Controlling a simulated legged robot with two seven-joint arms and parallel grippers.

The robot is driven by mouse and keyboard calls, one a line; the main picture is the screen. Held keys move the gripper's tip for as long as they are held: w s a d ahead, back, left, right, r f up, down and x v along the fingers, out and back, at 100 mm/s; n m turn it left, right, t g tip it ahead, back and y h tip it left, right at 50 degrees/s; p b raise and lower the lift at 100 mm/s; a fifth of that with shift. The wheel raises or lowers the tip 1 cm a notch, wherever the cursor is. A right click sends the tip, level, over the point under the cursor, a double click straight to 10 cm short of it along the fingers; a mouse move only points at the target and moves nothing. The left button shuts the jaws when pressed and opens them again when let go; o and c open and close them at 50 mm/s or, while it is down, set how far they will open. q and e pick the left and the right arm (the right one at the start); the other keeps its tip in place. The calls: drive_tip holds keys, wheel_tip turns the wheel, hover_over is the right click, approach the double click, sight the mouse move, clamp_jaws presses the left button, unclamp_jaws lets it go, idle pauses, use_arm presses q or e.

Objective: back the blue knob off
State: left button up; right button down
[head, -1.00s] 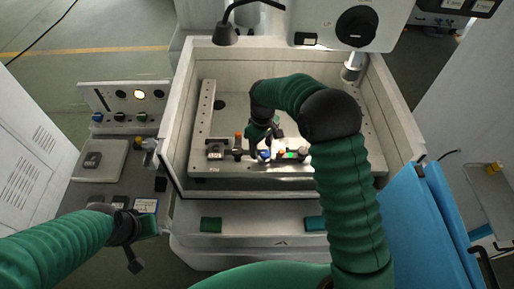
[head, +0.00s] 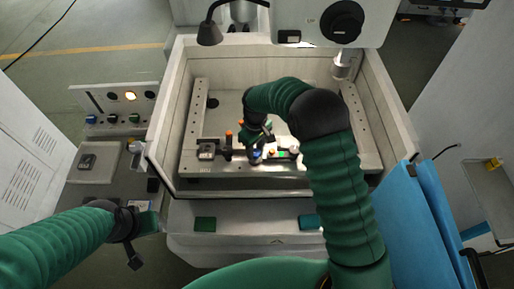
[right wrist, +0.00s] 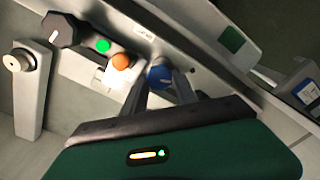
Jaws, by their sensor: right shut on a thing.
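The blue knob (right wrist: 158,76) shows in the right wrist view between the two finger tips of my right gripper (right wrist: 161,88). It sits on a pale bar beside an orange button and a green button. My right gripper is shut on the knob. In the head view my right gripper (head: 257,152) is down at the bar inside the tub and mostly covers the knob. My left gripper (head: 141,226) hangs low at the left, away from the tub; its jaw opening is unclear.
The bar also carries a black knob (right wrist: 62,30), the green button (right wrist: 103,46) and the orange button (right wrist: 122,61). Tub walls (head: 163,110) stand around the bar. A control panel (head: 117,107) is at the left, a blue panel (head: 412,215) at the right.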

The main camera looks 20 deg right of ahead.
drive_tip(key=shift+s+d, duration=0.15)
drive_tip(key=shift+d, duration=0.35)
drive_tip(key=shift+a, duration=0.3)
drive_tip(key=shift+a+r, duration=0.1)
drive_tip(key=shift+a, duration=0.35)
drive_tip(key=shift+d, duration=0.45)
drive_tip(key=shift+n, duration=1.1)
drive_tip(key=shift+w+a+r+n, duration=0.1)
drive_tip(key=shift+w+a+n, duration=0.15)
drive_tip(key=shift+n, duration=0.35)
drive_tip(key=c, duration=1.1)
unclamp_jaws()
drive_tip(key=shift+d, duration=0.1)
drive_tip(key=shift+o, duration=0.7)
use_arm(q)
drive_tip(key=shift+a+f, duration=0.2)
drive_tip(key=shift+a, duration=0.25)
